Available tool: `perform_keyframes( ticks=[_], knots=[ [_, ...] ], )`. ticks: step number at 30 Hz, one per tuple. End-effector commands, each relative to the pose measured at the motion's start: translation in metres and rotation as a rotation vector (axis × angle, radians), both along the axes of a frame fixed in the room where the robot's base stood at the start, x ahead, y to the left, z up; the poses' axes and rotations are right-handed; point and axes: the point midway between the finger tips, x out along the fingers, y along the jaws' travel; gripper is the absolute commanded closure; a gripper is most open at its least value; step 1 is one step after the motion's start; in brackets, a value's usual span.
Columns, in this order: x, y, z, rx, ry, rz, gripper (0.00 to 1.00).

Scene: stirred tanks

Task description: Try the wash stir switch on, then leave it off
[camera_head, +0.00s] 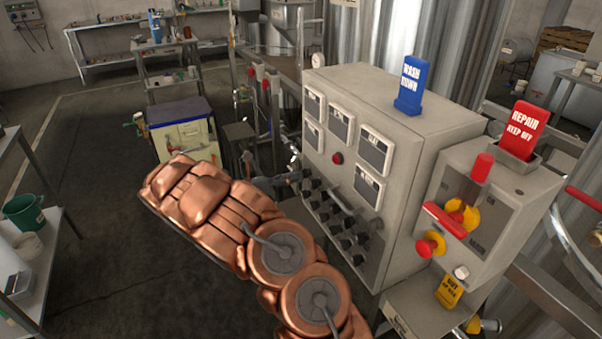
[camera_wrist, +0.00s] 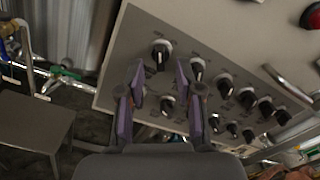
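The grey control panel (camera_head: 372,112) stands right of centre in the head view, with several black rotary switches (camera_head: 330,212) on its lower face. In the wrist view the switches show close up. A top-row switch (camera_wrist: 161,55) lies just beyond and between the fingertips, and another (camera_wrist: 197,68) is beside the right fingertip. A lower switch (camera_wrist: 167,105) shows between the fingers. My gripper (camera_wrist: 160,78) is open with nothing between its pads that I can see as held. Switch labels are too small to read.
A blue sign reading wash down (camera_head: 410,85) stands on the panel. A red button (camera_head: 337,158) is above the switches. At right, a box (camera_head: 503,203) carries a red repair keep off sign (camera_head: 523,131), a red-handled yellow switch and a yellow tag (camera_head: 449,291). A pipe handle (camera_wrist: 288,84) juts out.

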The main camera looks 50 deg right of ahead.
Motion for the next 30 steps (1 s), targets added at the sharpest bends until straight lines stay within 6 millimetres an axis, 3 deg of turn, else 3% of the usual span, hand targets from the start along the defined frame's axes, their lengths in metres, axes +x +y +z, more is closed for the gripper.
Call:
perform_keyframes(
  ticks=[6, 18, 28, 30],
  knots=[
    [-0.009, -0.023, 0.001, -0.002, 0.001, -0.003, 0.65],
    [-0.01, -0.028, 0.0, 0.0, 0.0, -0.001, 0.66],
    [-0.01, -0.028, 0.0, 0.0, 0.0, -0.001, 1.0],
    [-0.01, -0.028, 0.0, -0.001, -0.001, -0.001, 1.0]
  ],
)
